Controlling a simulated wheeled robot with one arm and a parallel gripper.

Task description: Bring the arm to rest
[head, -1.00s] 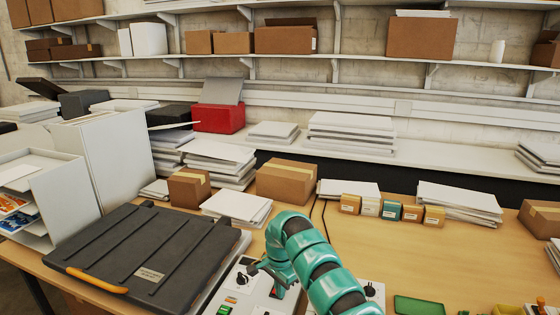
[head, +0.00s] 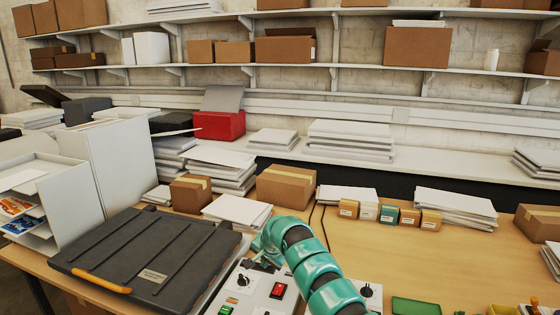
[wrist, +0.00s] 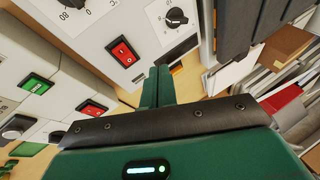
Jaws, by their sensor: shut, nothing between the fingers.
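My arm (head: 313,268) is teal with dark joints and reaches from the lower right over the bench. In the wrist view my gripper (wrist: 158,72) has its two green fingers closed together, with nothing between them. The fingers point toward a pale control panel with a red rocker switch (wrist: 122,52) and a black knob (wrist: 177,18), apparently apart from both. In the head view the red switch (head: 278,290) shows uncovered just below the arm. The dark laminator lid (head: 150,250) with an orange handle is closed, left of the arm.
A second panel with a knob (head: 367,291) lies right of the arm. Cardboard boxes (head: 286,184), small labelled boxes (head: 389,214) and paper stacks (head: 240,210) line the back of the bench.

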